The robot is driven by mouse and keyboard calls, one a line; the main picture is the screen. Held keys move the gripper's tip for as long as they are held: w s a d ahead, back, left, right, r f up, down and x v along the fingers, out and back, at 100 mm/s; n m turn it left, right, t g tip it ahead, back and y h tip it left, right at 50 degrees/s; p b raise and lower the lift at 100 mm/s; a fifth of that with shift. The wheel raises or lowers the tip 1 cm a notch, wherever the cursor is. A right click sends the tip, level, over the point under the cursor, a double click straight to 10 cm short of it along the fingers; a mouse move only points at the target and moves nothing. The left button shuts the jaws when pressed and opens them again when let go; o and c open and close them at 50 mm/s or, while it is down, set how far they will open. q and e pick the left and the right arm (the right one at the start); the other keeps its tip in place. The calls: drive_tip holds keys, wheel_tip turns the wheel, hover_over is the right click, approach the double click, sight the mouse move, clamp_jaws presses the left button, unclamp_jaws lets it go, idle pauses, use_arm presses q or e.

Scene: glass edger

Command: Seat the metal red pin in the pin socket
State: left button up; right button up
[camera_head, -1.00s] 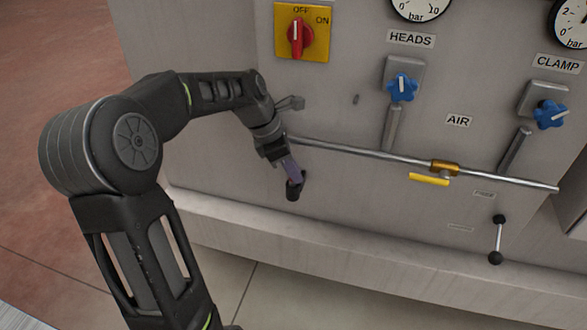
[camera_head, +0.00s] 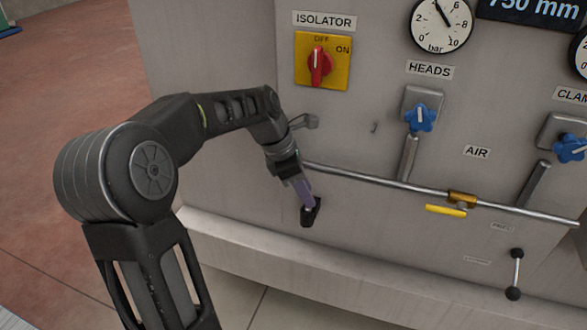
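My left gripper (camera_head: 305,200) points down and to the right in front of the grey machine panel. A purplish-grey part shows at its end, with a dark piece at the lower tip. I cannot tell whether the dark piece is a fingertip or something on the panel. The view does not show whether the fingers are apart or hold anything. I cannot make out a metal red pin, nor tell which part is the pin socket. My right gripper is not in view.
A yellow isolator plate with a red knob (camera_head: 319,66) sits above. A metal pipe (camera_head: 385,182) crosses just right of the gripper, with a yellow lever (camera_head: 446,211). Blue knobs (camera_head: 420,117), a gauge (camera_head: 441,25) and a black-ended handle (camera_head: 515,273) are further right. A ledge (camera_head: 350,276) runs below.

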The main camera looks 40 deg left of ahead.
use_arm(q)
drive_tip(key=v, duration=0.9)
drive_tip(key=shift+r, duration=0.35)
drive_tip(key=shift+s, duration=0.1)
